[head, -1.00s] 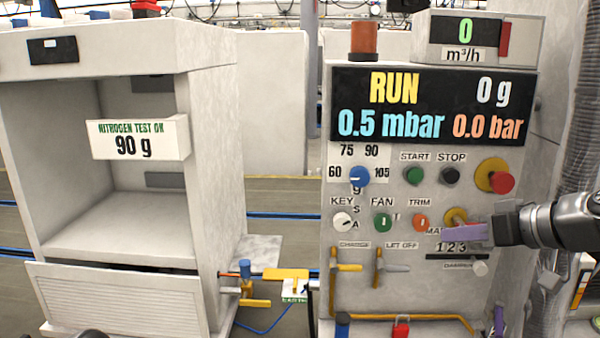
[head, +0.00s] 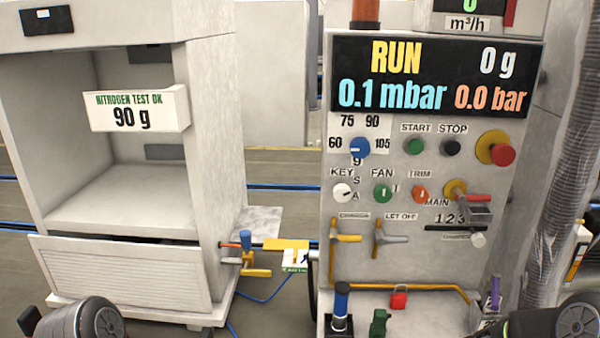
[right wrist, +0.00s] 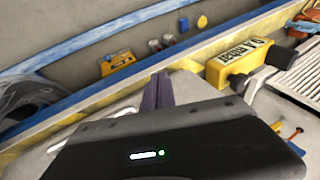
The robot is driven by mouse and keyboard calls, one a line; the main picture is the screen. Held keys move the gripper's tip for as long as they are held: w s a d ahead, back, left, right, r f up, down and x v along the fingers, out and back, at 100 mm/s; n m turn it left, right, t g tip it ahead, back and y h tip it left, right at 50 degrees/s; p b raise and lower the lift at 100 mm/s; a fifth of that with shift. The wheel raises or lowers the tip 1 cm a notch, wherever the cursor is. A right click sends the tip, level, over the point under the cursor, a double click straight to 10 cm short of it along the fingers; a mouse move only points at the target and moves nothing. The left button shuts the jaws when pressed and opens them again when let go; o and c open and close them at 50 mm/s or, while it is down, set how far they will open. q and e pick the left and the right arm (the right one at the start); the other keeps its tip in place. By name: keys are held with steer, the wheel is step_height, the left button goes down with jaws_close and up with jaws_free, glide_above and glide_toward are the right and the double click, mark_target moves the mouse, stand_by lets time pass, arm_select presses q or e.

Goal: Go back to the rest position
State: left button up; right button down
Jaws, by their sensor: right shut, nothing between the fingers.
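My right gripper (right wrist: 158,92) shows in the right wrist view as two purple fingers closed together, with nothing between them. Dark round parts of my left arm (head: 85,322) show at the lower left corner. My left gripper's fingers are out of view. The control panel (head: 345,215) stands at the right, and its main switch (head: 470,200) with a red handle is clear of my gripper.
A white cabinet (head: 215,150) with an open compartment stands at the left. The panel display (head: 435,75) reads RUN, 0 g, 0.1 mbar and 0.0 bar. A grey hose (head: 555,180) runs down the right side. A yellow block (right wrist: 238,62) shows in the right wrist view.

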steer(key=s+a+f+g, duration=0.1)
steer(key=s+a+f, duration=0.3)
steer(key=s, duration=0.5)
steer(key=s+a+f+g, duration=0.1)
steer(key=s+a+f, duration=0.3)
steer(key=s, duration=0.6)
step_height(320, 180, down, 3)
steer(key=shift+s+r, duration=0.2)
steer(key=shift+s, duration=0.05)
